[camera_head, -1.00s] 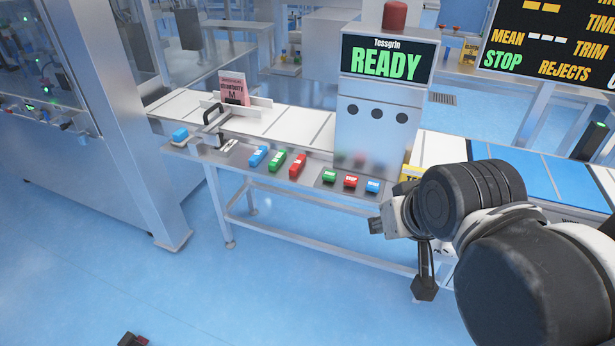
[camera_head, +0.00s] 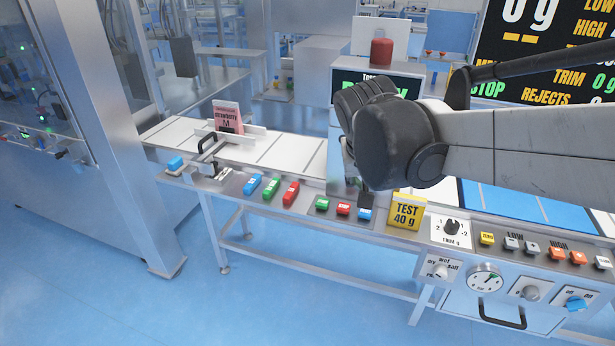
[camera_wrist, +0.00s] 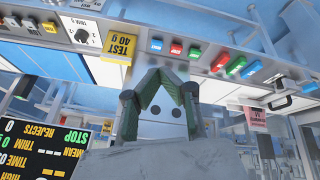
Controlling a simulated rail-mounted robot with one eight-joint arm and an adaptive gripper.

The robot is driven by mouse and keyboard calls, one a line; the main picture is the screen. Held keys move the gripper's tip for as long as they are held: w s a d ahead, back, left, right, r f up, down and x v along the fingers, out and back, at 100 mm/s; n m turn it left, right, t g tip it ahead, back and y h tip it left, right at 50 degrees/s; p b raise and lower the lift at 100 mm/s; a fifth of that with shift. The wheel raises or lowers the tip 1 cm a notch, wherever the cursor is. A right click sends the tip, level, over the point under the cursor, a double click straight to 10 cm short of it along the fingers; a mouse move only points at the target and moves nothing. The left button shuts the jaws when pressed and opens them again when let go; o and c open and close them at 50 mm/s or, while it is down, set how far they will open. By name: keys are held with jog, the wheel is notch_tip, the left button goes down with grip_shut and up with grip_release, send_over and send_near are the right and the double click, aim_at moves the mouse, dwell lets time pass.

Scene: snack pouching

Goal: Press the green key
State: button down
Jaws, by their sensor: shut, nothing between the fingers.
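A green key (camera_head: 322,204) sits on the conveyor's front ledge, left of a red key (camera_head: 343,209) and a blue key (camera_head: 364,214). It also shows in the upside-down wrist view (camera_wrist: 194,53). A second, longer green key (camera_head: 271,188) lies farther left, between a blue and a red one. My gripper (camera_head: 366,199) is shut and empty, pointing down by the blue key of the right group. I cannot tell whether it touches that key. In the wrist view its fingers (camera_wrist: 157,73) meet in a peak below the blue key, left of the green key.
A yellow "TEST 40 g" block (camera_head: 407,211) stands close to the right of my gripper. A trim dial (camera_head: 451,228) and more small keys lie farther right. A pink pouch (camera_head: 227,117) stands on the conveyor at left. My arm hides much of the display cabinet.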

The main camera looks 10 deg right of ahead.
jog(key=w+m+g+h+p, duration=0.1)
jog(key=w+h+p, duration=0.1)
jog(key=w, duration=0.7)
jog(key=m+g+h+p, duration=0.2)
jog(key=m+h+p, duration=0.2)
send_over(322, 202)
notch_tip(322, 202, down, 13)
jog(key=shift+w+f+b, duration=0.1)
jog(key=shift+f+b, duration=0.05)
jog(key=shift+b, duration=0.15)
notch_tip(322, 202, down, 7)
jog(key=b, duration=0.3)
jog(key=shift+f, duration=0.1)
jog(key=shift+f+b, duration=0.65)
jog(key=shift+f+b, duration=0.45)
jog(key=shift+b, duration=0.1)
